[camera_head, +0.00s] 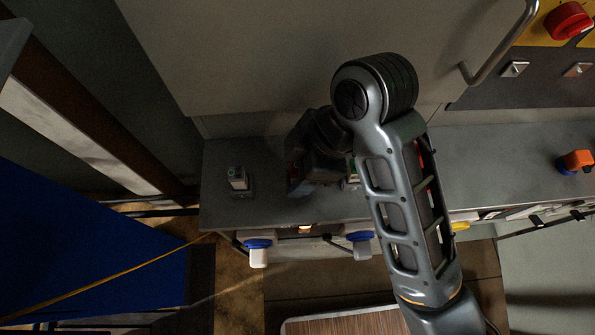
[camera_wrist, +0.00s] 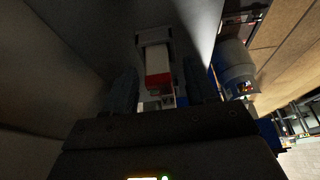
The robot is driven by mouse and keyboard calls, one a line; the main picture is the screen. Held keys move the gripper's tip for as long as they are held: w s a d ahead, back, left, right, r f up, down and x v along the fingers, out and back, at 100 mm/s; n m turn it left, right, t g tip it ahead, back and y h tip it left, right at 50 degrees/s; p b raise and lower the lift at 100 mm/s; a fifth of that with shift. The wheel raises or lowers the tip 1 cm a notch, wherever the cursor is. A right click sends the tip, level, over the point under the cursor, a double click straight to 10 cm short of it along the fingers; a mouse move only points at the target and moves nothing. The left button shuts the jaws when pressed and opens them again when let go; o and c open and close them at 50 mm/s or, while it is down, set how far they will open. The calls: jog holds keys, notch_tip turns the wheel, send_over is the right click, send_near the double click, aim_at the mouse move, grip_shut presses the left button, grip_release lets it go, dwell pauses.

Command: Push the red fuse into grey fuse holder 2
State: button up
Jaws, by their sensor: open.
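The red fuse (camera_wrist: 158,80) shows in the wrist view as a red block with a pale part at its far side. It lies between the two dark fingers of my gripper (camera_wrist: 161,82), which are apart, with a gap on each side. A grey fuse holder (camera_head: 237,182) stands alone on the left of the counter in the head view. Another small pale unit (camera_head: 352,180) is partly hidden by my arm. My gripper is low over the counter between these two. I cannot read holder numbers or tell how deep the fuse sits.
The grey counter (camera_head: 268,208) has clear room left of my gripper. Blue-and-white knobs (camera_head: 258,250) (camera_head: 359,243) stick out from its front edge. A cabinet with a handle (camera_head: 497,48) stands behind. An orange-and-blue switch (camera_head: 575,161) is at far right.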

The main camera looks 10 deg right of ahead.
grip_shut()
dwell(0.4)
